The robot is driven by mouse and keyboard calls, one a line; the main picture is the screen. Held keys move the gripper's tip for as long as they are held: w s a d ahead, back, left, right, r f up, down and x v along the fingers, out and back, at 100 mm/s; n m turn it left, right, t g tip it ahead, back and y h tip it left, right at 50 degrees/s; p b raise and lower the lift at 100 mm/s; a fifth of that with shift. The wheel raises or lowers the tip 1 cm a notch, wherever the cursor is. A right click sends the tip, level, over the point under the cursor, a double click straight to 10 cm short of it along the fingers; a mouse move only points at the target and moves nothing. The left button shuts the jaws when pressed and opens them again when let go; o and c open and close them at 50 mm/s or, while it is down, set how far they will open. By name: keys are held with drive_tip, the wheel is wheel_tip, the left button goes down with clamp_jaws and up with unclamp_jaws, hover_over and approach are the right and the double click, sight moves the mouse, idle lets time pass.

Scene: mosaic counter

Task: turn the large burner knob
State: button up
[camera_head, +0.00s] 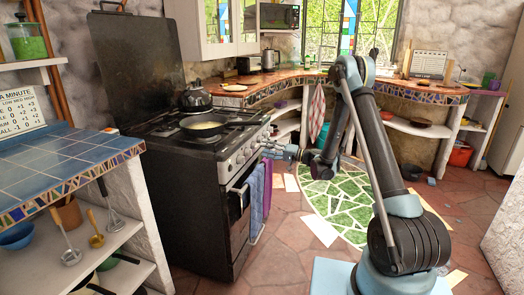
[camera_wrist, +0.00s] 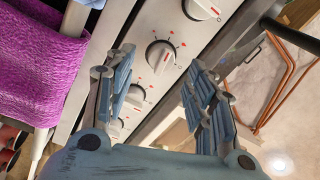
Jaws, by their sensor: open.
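The black stove (camera_head: 190,190) stands at left centre in the head view, with a row of knobs along its light front panel (camera_head: 240,152). My gripper (camera_head: 268,148) is at the right end of that panel. In the wrist view several round white knobs with red marks run diagonally along the panel. One knob (camera_wrist: 160,55) shows between the fingertips of my open gripper (camera_wrist: 158,62), seemingly beyond them. Another knob (camera_wrist: 203,8) is at the top edge, and a lower knob (camera_wrist: 135,95) is partly behind the left finger. I cannot tell which is the large burner knob, nor whether a finger touches one.
A pan (camera_head: 204,126) and a kettle (camera_head: 196,98) sit on the stove top. A purple towel (camera_wrist: 40,60) hangs beside the panel, with a blue towel (camera_head: 256,195) near it on the oven front. A tiled counter (camera_head: 60,165) stands left. The floor right of the stove is open.

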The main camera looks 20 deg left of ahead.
drive_tip(key=d, duration=0.7)
drive_tip(key=shift+s+d+f, duration=0.25)
drive_tip(key=shift+d+f, duration=0.1)
drive_tip(key=shift+d, duration=0.05)
clamp_jaws()
idle(0.9)
